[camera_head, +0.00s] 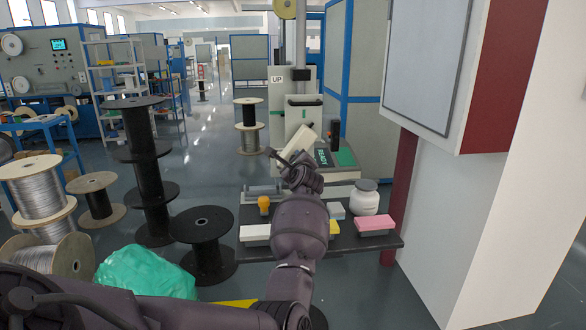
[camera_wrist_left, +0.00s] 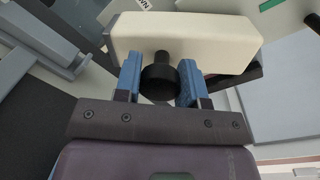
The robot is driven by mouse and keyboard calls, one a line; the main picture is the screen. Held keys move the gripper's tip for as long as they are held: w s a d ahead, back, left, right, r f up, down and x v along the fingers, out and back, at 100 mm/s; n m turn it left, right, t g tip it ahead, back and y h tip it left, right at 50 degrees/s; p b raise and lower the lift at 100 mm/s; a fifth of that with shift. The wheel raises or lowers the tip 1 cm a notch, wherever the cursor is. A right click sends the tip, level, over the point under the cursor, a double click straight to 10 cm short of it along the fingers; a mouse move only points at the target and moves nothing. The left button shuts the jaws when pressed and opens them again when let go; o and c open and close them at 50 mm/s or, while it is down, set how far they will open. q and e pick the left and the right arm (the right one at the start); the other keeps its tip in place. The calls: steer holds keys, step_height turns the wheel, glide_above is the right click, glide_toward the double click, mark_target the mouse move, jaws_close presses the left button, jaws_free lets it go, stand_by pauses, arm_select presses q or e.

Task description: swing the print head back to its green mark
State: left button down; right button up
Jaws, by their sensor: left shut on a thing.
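The print head is a cream block (camera_head: 296,143) on the machine at the centre of the head view. It sits tilted there. In the left wrist view the cream block (camera_wrist_left: 185,42) spans the top, with a black knob (camera_wrist_left: 160,82) on its near side. My left gripper (camera_wrist_left: 160,84) has its blue fingers on both sides of the knob and is shut on it. My arm hides part of the machine in the head view. A green patch (camera_head: 345,157) lies right of the head, and a green strip (camera_wrist_left: 270,4) shows at the wrist view's top right. My right gripper is not in view.
A dark bench (camera_head: 374,241) holds a white jar (camera_head: 365,199), a pink block (camera_head: 375,223) and an orange-topped item (camera_head: 264,202). A white cabinet (camera_head: 478,210) stands to the right. Black spools (camera_head: 146,170) and a green bag (camera_head: 143,272) stand on the left.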

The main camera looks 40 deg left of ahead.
arm_select(q)
steer(key=shift+w+d+f+n, duration=0.2)
steer(key=shift+w+f+n, duration=0.05)
steer(key=shift+n, duration=0.15)
steer(key=shift+w+d+f+n, duration=0.1)
steer(key=shift+d+n, duration=0.05)
steer(key=shift+n, duration=0.25)
steer(key=n, duration=0.1)
steer(key=w+d+n+b, duration=0.1)
steer(key=n, duration=0.1)
steer(key=w+d+n+b, duration=0.1)
steer(key=n, duration=0.1)
steer(key=shift+w+f+h, duration=0.25)
steer(key=shift+f+h, duration=0.05)
steer(key=c, duration=0.7)
jaws_free()
steer(key=shift+d, duration=0.1)
